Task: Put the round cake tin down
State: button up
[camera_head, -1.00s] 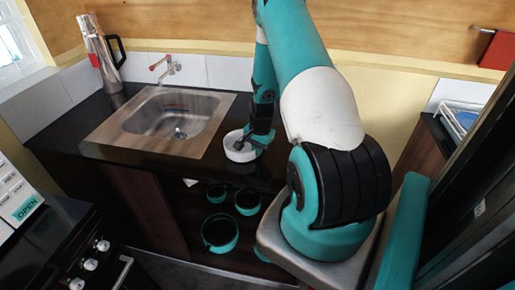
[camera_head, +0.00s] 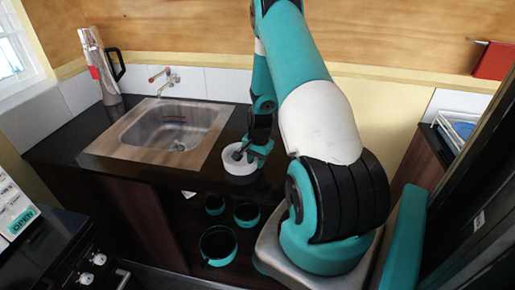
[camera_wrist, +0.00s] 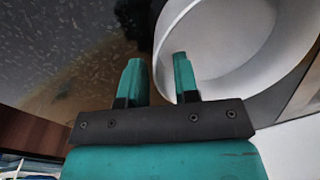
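The round cake tin (camera_head: 240,160) is a shallow white round vessel at the front of the dark counter (camera_head: 60,145), right of the sink. It appears to rest on the counter; exact contact is hidden. My gripper (camera_head: 251,149) is over its right side, reaching in from above. In the wrist view the white tin (camera_wrist: 238,35) fills the upper right. My two teal fingers (camera_wrist: 158,65) straddle its near wall, the right one inside and the left one outside. A narrow gap shows between the fingers, and whether they press the wall is unclear.
A sink (camera_head: 172,130) in a wooden surround lies left of the tin. A metal jug (camera_head: 102,65) stands at the back left. Several teal-and-black pots (camera_head: 218,246) sit below the counter. Bare dark counter shows left of the sink.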

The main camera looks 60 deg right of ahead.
notch_tip(320, 180, up, 11)
jog(key=s+b, duration=0.1)
jog(key=b, duration=0.2)
jog(key=w+a+r+n+y, duration=0.15)
jog(key=a+r+n, duration=0.35)
jog(key=a, duration=0.6)
jog(key=w+a+r+n, duration=0.3)
jog(key=a+r+n, duration=0.15)
jog(key=a, duration=0.55)
jog(key=s+a+r+n, duration=0.3)
jog(key=s+a+n, duration=0.2)
jog(key=s+a, duration=0.1)
jog(key=s+a+r+n+y, duration=0.1)
jog(key=s+a+r+n, duration=0.1)
jog(key=s+a+n, duration=0.2)
jog(key=s+a+r+n+g+y, duration=0.1)
jog(key=s+a+r+n, duration=0.2)
jog(key=s+a+n, duration=0.2)
jog(key=s+a, duration=0.3)
jog(key=a, duration=0.4)
jog(key=shift+r+n, duration=0.35)
jog(key=shift+s+r+y, duration=0.1)
jog(key=shift+r+y, duration=0.05)
jog(key=shift+y, duration=0.1)
